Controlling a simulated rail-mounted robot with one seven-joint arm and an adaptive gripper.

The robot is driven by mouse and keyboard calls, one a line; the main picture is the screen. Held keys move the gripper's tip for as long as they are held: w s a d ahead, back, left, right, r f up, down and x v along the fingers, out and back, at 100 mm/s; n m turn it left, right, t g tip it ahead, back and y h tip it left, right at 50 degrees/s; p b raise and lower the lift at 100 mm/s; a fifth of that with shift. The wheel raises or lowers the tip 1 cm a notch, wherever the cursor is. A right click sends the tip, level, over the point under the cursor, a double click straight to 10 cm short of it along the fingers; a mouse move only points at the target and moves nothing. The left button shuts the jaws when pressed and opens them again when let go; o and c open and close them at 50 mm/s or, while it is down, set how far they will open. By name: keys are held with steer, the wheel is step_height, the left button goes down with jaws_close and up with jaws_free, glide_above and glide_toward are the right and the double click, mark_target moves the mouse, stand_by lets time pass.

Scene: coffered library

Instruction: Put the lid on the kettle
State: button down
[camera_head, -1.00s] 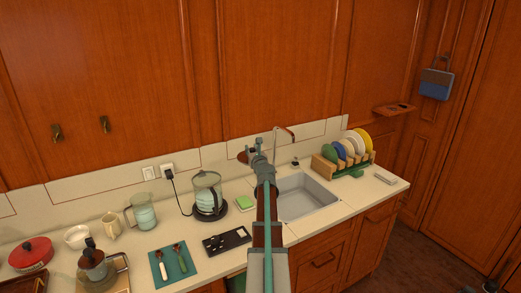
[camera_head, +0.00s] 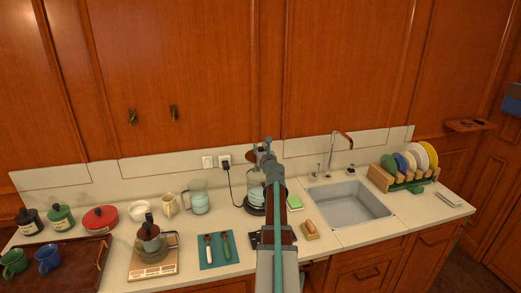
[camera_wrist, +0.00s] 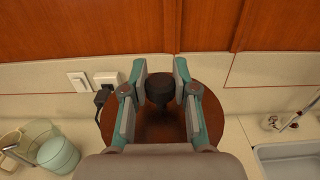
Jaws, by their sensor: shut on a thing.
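My gripper (camera_wrist: 160,82) is shut on the dark knob (camera_wrist: 159,92) of a round brown lid (camera_wrist: 160,128), its fingers on either side of the knob. In the head view my gripper (camera_head: 266,150) is raised above the counter near the back wall, and only a little of the lid shows beside it. The glass kettle (camera_head: 254,198) stands upright on a dark base below the gripper, partly hidden by my arm. The kettle does not show in the wrist view, where the lid covers the middle.
A mint jug (camera_head: 199,198) and cream mug (camera_head: 170,205) stand left of the kettle. A green sponge (camera_head: 294,202), a yellowish brush (camera_head: 310,230) and the sink (camera_head: 350,205) are to its right. A cord runs from the wall outlet (camera_head: 224,160).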

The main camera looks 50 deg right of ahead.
steer(key=shift+f+b, duration=2.7)
steer(key=shift+f, duration=0.25)
steer(key=shift+f+b, duration=1.5)
steer(key=shift+f, duration=0.1)
steer(key=c, duration=0.8)
jaws_free()
steer(key=shift+a, duration=0.1)
steer(key=v, duration=1.2)
